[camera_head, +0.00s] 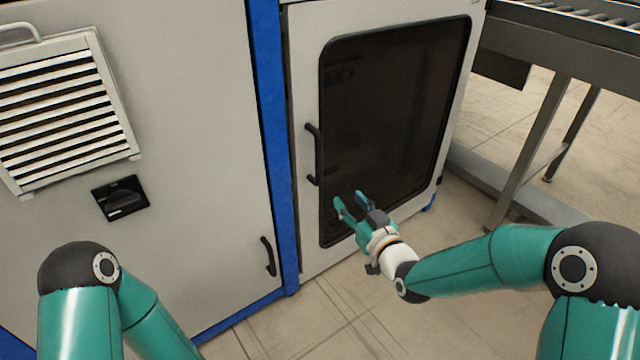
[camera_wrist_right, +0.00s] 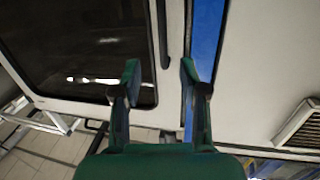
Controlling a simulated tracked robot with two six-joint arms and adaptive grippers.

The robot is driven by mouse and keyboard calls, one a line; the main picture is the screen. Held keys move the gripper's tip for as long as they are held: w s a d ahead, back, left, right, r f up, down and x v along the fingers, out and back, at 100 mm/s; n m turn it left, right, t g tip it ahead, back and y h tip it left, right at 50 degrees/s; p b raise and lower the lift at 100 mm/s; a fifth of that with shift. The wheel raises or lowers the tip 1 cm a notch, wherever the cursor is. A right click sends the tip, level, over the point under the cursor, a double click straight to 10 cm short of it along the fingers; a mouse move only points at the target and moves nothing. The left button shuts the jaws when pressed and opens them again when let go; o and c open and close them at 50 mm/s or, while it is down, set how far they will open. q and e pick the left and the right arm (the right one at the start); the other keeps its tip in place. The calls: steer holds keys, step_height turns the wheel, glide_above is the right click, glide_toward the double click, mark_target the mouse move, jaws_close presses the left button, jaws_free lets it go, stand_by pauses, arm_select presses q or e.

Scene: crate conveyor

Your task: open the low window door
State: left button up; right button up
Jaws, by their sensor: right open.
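The low window door (camera_head: 305,60) is a light grey panel with a large dark window (camera_head: 400,110), and it looks shut. Its dark vertical handle (camera_head: 316,155) is on the door's left side. My right gripper (camera_head: 352,198) is open and empty, in front of the lower window, below and right of the handle in the head view. In the right wrist view the open fingers (camera_wrist_right: 157,80) point toward the door, with the handle (camera_wrist_right: 163,35) beyond and between the fingertips, apart from them. My left gripper is out of view; only part of my left arm shows.
A blue post (camera_head: 268,100) separates the door from a grey cabinet panel (camera_head: 200,120) with a louvred vent (camera_head: 60,110), a black latch (camera_head: 120,198) and a small dark handle (camera_head: 268,256). A conveyor (camera_head: 570,40) on legs stands at right. The tiled floor in front is clear.

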mark_target(320, 160)
arm_select(q)
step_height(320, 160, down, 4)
steer(key=b, duration=0.2)
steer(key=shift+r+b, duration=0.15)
steer(key=shift+b, duration=0.2)
arm_select(e)
steer(key=shift+t+y, duration=0.3)
steer(key=x, duration=1.7)
steer(key=shift+w+a+r, duration=0.15)
steer(key=shift+a+r, duration=0.05)
steer(key=shift+r, duration=0.2)
jaws_close()
